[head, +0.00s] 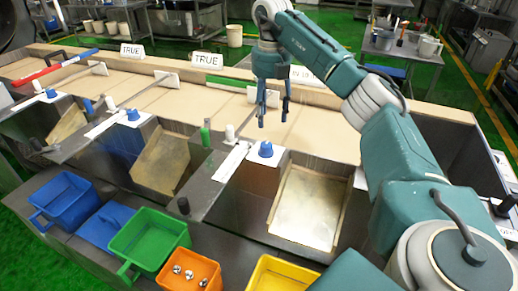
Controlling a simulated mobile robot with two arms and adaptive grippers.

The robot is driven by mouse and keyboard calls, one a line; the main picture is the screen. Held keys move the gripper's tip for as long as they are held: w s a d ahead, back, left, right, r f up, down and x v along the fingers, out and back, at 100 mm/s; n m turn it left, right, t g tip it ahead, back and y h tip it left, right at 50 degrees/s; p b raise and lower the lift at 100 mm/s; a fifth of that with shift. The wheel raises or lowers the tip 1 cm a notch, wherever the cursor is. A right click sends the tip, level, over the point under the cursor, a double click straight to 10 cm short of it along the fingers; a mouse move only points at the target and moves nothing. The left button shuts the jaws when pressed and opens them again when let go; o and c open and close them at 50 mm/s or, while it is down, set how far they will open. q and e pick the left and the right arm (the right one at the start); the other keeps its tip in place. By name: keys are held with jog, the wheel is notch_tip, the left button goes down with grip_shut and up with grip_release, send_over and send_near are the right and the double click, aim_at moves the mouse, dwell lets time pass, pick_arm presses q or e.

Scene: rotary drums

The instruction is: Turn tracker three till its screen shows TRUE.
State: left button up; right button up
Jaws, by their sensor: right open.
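Three signs stand along the back of the bench. The left sign (131,50) and the middle sign (207,59) both read TRUE. The third sign (302,75) is partly covered by my right arm; its text seems to start with "IN" and the rest is unclear. In front of the third bay are a blue knob (265,149) and a white peg (229,131). My right gripper (273,113) is open and empty, fingers pointing down, behind and apart from the blue knob in the picture. Which part turns the tracker is unclear. My left gripper is out of view.
Metal trays (309,208) slope at the bench front. A blue bin (65,198), green bin (147,238), orange bin (188,263) with silver balls and yellow bin (280,275) line the near edge. A green upright handle (205,134) stands left of the white peg.

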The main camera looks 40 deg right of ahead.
aim_at(266, 144)
jog(key=f, duration=0.1)
jog(key=w+f, duration=0.1)
jog(key=shift+w+f+b, duration=0.15)
jog(key=shift+f+b, duration=0.2)
jog(key=shift+b, duration=0.05)
notch_tip(266, 144, down, 10)
jog(key=shift+r+p, duration=0.1)
jog(key=shift+p, duration=1.1)
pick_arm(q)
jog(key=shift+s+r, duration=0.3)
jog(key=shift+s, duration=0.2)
pick_arm(e)
jog(key=shift+c, duration=0.6)
jog(key=c, duration=1)
